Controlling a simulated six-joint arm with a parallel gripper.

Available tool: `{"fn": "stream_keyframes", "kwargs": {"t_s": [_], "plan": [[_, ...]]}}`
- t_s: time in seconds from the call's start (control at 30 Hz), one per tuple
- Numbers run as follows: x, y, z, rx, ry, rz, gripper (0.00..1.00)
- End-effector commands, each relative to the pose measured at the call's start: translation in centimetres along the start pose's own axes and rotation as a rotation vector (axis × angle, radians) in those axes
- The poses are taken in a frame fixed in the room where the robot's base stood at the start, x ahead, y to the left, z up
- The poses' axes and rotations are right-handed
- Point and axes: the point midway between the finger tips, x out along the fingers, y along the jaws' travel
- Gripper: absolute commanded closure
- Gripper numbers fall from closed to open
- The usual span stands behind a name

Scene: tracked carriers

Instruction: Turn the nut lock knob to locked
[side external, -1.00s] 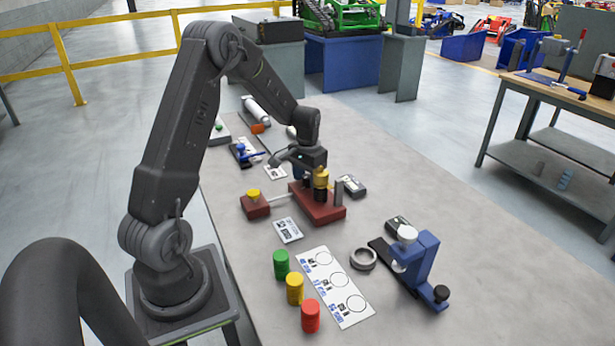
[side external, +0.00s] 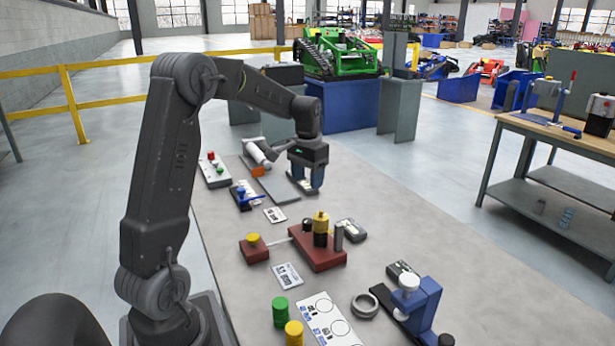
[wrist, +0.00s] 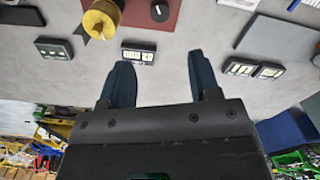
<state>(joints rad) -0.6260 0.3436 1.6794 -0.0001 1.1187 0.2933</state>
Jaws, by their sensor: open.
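The dark red fixture (side external: 318,258) stands mid-table and carries a gold-topped cylinder (side external: 321,218). The wrist view shows the knob (wrist: 160,11) with a white pointer mark on the red block (wrist: 139,12), beside the gold cylinder (wrist: 100,18). No lock labels are readable. My gripper (side external: 306,188) is well behind the fixture, fingers pointing down. Its two dark blue fingers stand apart in the wrist view (wrist: 163,75), with nothing held between them.
A display box (wrist: 138,55) lies beyond the left fingertip, and a double-display box (wrist: 253,70) beyond the right one. A blue clamp-like stand (side external: 423,305) and a grey ring (side external: 365,304) are at the front right. Bare table lies between my gripper and the fixture.

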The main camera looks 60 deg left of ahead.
Motion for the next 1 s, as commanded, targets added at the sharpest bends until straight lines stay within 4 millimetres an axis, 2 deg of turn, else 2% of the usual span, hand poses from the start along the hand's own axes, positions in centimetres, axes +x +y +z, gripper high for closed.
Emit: {"fn": "stream_keyframes", "kwargs": {"t_s": [0.33,0.53,0.67,0.83,1.0], "plan": [[-0.1,0.0,0.0,0.025,0.000,0.000,0.43],[0.1,0.0,0.1,0.275,0.000,0.000,0.43],[0.3,0.0,0.1,0.381,-0.001,0.000,0.43],[1.9,0.0,0.1,0.395,-0.003,0.002,0.43],[5.3,0.0,0.2,0.394,-0.006,0.003,0.43]]}}
